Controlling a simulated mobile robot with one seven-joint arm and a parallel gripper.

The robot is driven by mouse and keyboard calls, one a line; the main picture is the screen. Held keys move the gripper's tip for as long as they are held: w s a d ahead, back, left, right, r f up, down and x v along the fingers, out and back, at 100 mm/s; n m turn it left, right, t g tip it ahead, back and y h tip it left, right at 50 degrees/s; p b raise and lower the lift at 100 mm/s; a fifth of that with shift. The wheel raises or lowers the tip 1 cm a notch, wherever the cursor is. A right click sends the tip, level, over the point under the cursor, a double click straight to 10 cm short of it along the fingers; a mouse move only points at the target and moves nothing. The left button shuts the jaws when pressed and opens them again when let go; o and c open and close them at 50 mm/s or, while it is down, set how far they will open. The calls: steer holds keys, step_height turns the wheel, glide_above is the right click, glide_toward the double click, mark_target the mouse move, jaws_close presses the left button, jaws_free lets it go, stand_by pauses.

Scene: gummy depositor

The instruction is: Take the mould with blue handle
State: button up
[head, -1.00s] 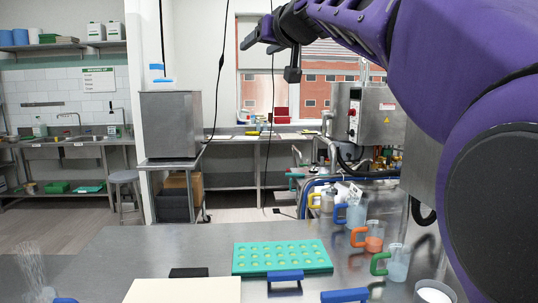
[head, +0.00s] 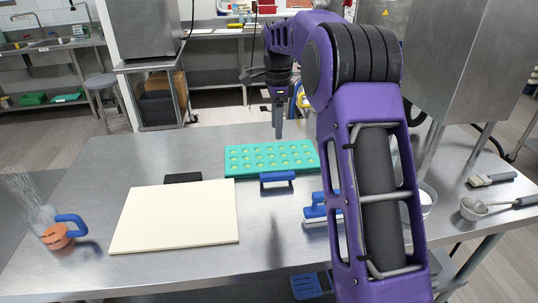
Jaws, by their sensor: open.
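A teal mould (head: 232,163) with rows of round yellow-green cavities lies flat on the steel table.
A cream board (head: 175,220) and a black item (head: 183,178) lie left of the mould. An orange-filled jug with blue handle (head: 56,234) stands far left. A blue-handled tool (head: 318,208) lies right, partly behind my arm. A brush (head: 492,179) and scoop (head: 474,208) lie far right.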

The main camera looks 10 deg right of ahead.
glide_above(277, 173)
step_height(277, 173, down, 12)
steer(key=shift+w+f+b, duration=0.1)
steer(key=shift+f+b, duration=0.05)
steer(key=shift+b, duration=0.3)
steer(key=f, duration=0.5)
steer(key=shift+s, duration=0.25)
jaws_close()
stand_by(0.9)
